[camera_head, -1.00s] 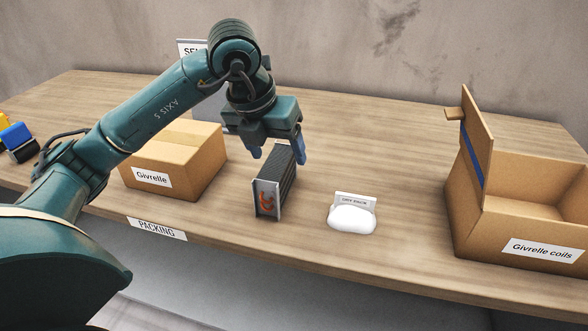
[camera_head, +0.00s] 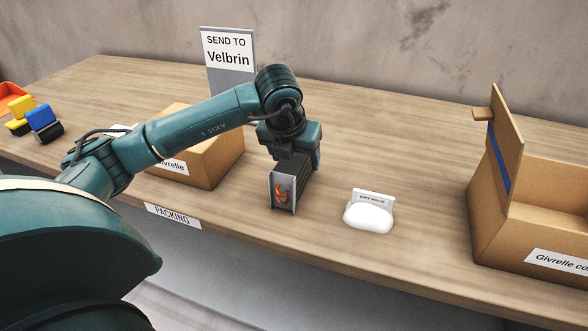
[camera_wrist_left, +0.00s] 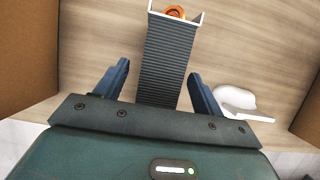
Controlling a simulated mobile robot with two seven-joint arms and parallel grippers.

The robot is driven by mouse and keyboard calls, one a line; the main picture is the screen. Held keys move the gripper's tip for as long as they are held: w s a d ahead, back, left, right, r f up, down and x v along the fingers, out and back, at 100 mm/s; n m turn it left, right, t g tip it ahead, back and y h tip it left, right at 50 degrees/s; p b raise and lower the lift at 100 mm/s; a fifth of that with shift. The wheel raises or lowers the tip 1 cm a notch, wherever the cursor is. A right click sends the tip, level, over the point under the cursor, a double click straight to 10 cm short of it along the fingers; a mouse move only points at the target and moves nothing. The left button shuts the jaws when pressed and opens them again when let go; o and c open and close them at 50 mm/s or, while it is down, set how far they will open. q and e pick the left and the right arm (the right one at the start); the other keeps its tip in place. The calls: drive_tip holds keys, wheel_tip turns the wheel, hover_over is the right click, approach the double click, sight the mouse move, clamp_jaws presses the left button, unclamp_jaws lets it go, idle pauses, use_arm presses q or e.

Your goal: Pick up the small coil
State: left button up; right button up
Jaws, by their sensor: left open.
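The small coil (camera_head: 288,192) is a dark finned block with a pale end plate and an orange mark. It stands on the table in the middle of the head view. In the left wrist view the coil (camera_wrist_left: 168,70) runs between the two blue fingers of my left gripper (camera_wrist_left: 157,85), with a gap on each side. The left gripper is open and lowered over the coil's far part. In the head view the gripper (camera_head: 298,160) hides that part of the coil, and its fingers are mostly hidden. My right gripper is not in view.
A closed Givrelle box (camera_head: 205,165) stands left of the coil, behind my arm. A white dry pack (camera_head: 369,211) lies just right of it. An open Givrelle coils box (camera_head: 490,235) stands at right. A Velbrin sign (camera_head: 229,70) and blue and yellow items (camera_head: 40,122) are farther left.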

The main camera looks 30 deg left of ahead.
use_arm(q)
drive_tip(key=shift+x, duration=0.85)
drive_tip(key=shift+f+b, duration=0.25)
drive_tip(key=shift+b, duration=0.15)
clamp_jaws()
drive_tip(key=shift+r, duration=0.15)
idle(0.7)
